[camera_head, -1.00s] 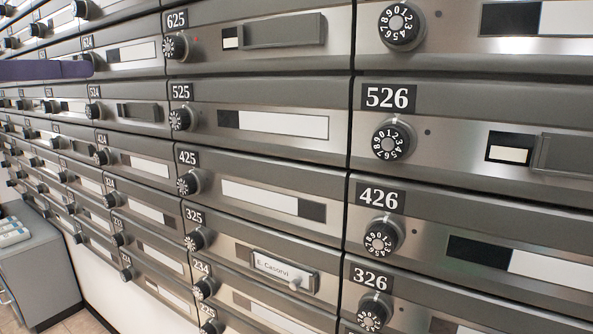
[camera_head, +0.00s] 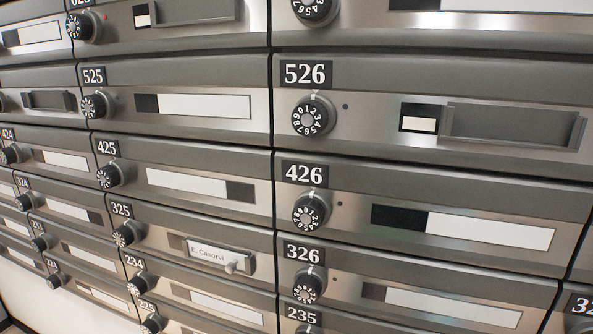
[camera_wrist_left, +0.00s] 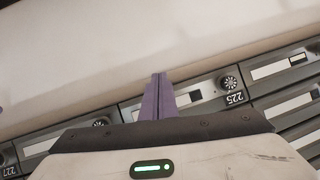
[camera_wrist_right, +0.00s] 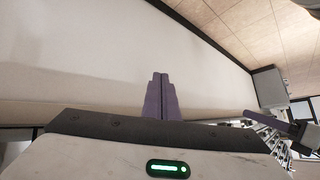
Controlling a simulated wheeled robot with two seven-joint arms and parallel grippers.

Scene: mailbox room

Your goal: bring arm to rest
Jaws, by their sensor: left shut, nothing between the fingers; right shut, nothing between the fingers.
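My left gripper (camera_wrist_left: 158,98) shows in the left wrist view. Its purple fingers are pressed together with nothing between them, in front of the mailbox wall near the box labelled 225 (camera_wrist_left: 232,98). My right gripper (camera_wrist_right: 160,98) shows in the right wrist view. Its purple fingers are also together and empty, with a plain pale wall behind them. Neither gripper shows in the head view. From these views I cannot tell how far either gripper is from the walls.
Mailboxes with dials fill the head view, including box 526 (camera_head: 510,125) and box 426 (camera_head: 490,232). A name holder reading "E. Casorvi" (camera_head: 208,253) is on box 325. The right wrist view shows a tiled surface (camera_wrist_right: 245,25) and a grey cabinet (camera_wrist_right: 270,88).

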